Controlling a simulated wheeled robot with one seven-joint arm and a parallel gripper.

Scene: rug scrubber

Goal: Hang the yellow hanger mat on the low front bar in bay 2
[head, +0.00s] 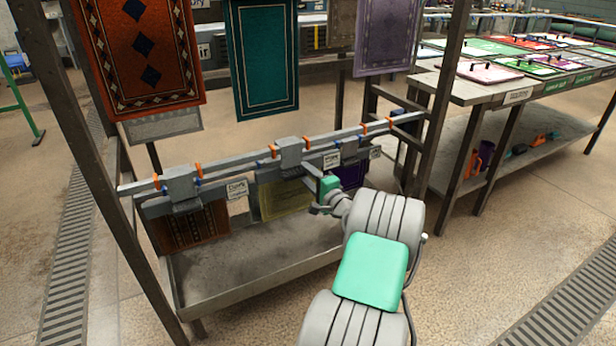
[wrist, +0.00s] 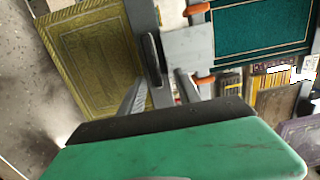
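The yellow hanger mat (head: 286,198) hangs below the low front bar (head: 235,161), in the middle bay. A grey hook block (head: 290,152) sits over the bar above it, between two orange markers. The mat's patterned sheet also shows at the left of the wrist view (wrist: 95,55), beside a dark hanger rail. My gripper (head: 318,190) is at the mat's right upper part. In the wrist view, its two grey fingers (wrist: 160,82) are spread, with a black handle (wrist: 153,52) just ahead between their tips. I see gaps beside the handle. The hook's seating is partly unclear.
A red-brown mat (head: 195,227) hangs at left and a purple mat (head: 353,176) at right. Larger orange (head: 140,55) and teal (head: 264,60) mats hang above. A dark upright post (head: 440,90) and a worktable (head: 470,90) stand at right. A grey tray (head: 250,265) lies below.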

